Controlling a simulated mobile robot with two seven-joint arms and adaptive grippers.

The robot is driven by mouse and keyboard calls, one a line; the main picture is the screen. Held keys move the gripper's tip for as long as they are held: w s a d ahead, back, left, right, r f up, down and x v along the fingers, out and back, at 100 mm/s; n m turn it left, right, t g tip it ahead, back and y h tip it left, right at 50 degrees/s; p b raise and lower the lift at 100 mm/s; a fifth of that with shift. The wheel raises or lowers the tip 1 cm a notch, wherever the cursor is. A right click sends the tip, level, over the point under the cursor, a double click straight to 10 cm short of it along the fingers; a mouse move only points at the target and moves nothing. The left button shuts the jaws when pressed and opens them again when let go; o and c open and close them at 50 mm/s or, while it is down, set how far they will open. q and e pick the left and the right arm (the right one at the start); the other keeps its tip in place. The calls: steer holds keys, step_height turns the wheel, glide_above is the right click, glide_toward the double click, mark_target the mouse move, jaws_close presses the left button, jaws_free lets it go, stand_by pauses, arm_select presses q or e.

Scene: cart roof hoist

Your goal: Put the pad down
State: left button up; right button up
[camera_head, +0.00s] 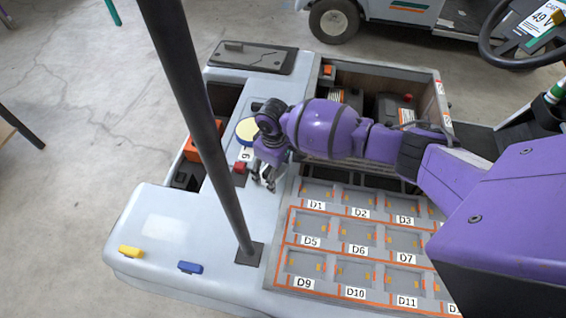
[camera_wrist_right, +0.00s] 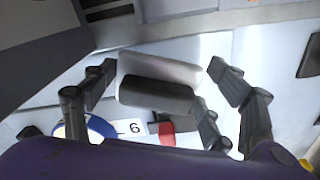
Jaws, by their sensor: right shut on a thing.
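In the right wrist view, a pad (camera_wrist_right: 158,72) with a pale grey top and a dark lower face sits between the fingers of my right gripper (camera_wrist_right: 160,82). The gripper is shut on it. In the head view, my right gripper (camera_head: 267,172) points down over the pale cart surface (camera_head: 165,190), left of the tray labelled D1. The pad is not clearly visible there, and I cannot tell whether it touches the surface. My left gripper is out of view.
A dark post (camera_head: 205,125) stands left of the gripper. A round yellow-topped blue part (camera_head: 246,130) and a red block (camera_head: 239,168) are close by. The compartment tray (camera_head: 345,250) lies to the right. Yellow (camera_head: 130,252) and blue (camera_head: 190,267) blocks lie in front.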

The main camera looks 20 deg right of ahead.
steer(key=shift+f, duration=0.45)
steer(key=shift+f, duration=0.1)
steer(key=o, duration=1)
step_height(320, 180, up, 13)
steer(key=shift+f+p, duration=0.2)
steer(key=shift+p, duration=0.6)
steer(key=shift+r, duration=0.35)
